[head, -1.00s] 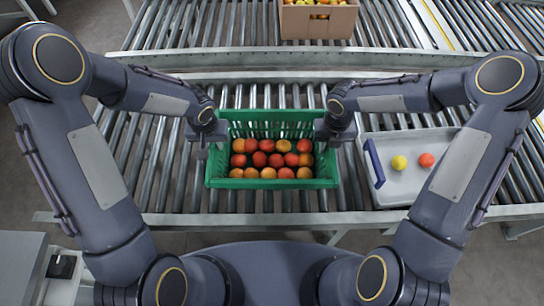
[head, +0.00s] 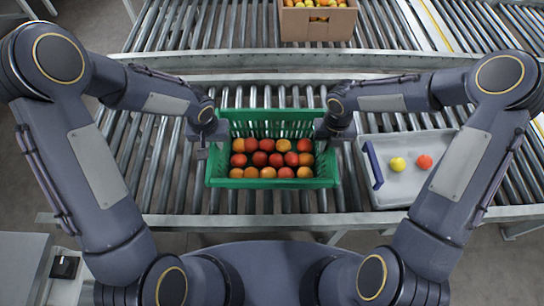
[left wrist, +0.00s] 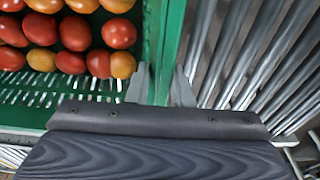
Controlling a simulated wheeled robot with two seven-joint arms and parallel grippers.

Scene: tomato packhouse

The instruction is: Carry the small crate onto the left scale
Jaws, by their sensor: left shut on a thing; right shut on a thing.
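The small green crate (head: 272,183) holds several red and orange tomatoes and sits level in front of me, over the roller conveyor. I cannot tell for sure whether its bottom is clear of the rollers. My left gripper (head: 208,142) is shut on its left wall. In the left wrist view the two fingertips (left wrist: 160,88) straddle the green wall (left wrist: 168,45). My right gripper (head: 328,135) is shut at the crate's right wall; its fingertips are partly hidden. At the lower left is a grey unit with a black box (head: 65,267), perhaps the left scale; its top is mostly cut off.
A pale tray (head: 400,188) with a blue handle, one yellow and one orange-red tomato stands on the rollers at right. A cardboard box (head: 318,28) of tomatoes is on the back conveyor. The rollers (head: 150,165) left of the crate are bare.

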